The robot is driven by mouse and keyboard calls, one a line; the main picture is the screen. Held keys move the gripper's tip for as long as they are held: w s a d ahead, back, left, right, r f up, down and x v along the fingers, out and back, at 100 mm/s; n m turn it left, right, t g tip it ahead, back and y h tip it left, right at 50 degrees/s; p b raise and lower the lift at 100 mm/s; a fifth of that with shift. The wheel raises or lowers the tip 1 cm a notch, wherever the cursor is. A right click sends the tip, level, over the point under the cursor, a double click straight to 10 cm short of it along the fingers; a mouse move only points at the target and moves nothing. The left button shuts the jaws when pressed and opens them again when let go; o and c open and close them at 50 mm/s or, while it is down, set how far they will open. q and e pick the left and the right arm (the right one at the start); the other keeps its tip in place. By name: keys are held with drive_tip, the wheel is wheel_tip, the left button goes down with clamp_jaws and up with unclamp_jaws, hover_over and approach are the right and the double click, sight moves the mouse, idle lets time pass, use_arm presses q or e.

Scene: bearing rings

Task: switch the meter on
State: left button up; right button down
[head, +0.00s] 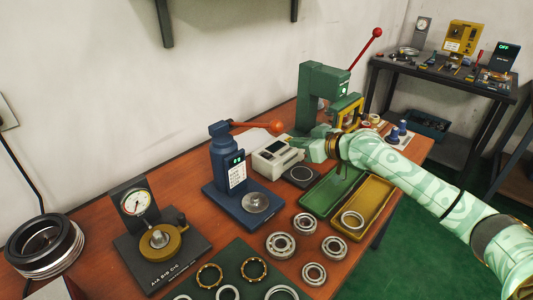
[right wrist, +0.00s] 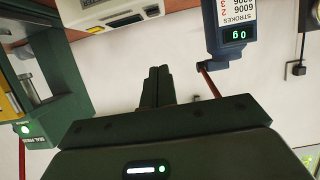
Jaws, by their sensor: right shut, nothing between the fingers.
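The meter appears to be the cream box (head: 275,158) in the middle of the bench, between the blue press and the green press. It has a dark panel on top; I cannot read any lit display on it. In the right wrist view its cream body (right wrist: 92,14) is cut off by the top edge. My right gripper (head: 298,143) is close to the box's right end, at about its top; I cannot tell whether they touch. In the right wrist view its fingers (right wrist: 157,85) are together with nothing between them. My left gripper is not in view.
A blue press (head: 226,165) with a red lever stands left of the box, and a green press (head: 318,95) behind my gripper. Green (head: 322,200) and yellow (head: 363,208) trays, several bearing rings and a dial gauge (head: 137,204) occupy the front. A side table (head: 440,75) stands at back right.

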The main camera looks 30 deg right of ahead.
sight(274, 160)
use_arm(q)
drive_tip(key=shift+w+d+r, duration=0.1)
use_arm(e)
drive_tip(key=shift+w+d, duration=0.1)
drive_tip(key=shift+d, duration=0.05)
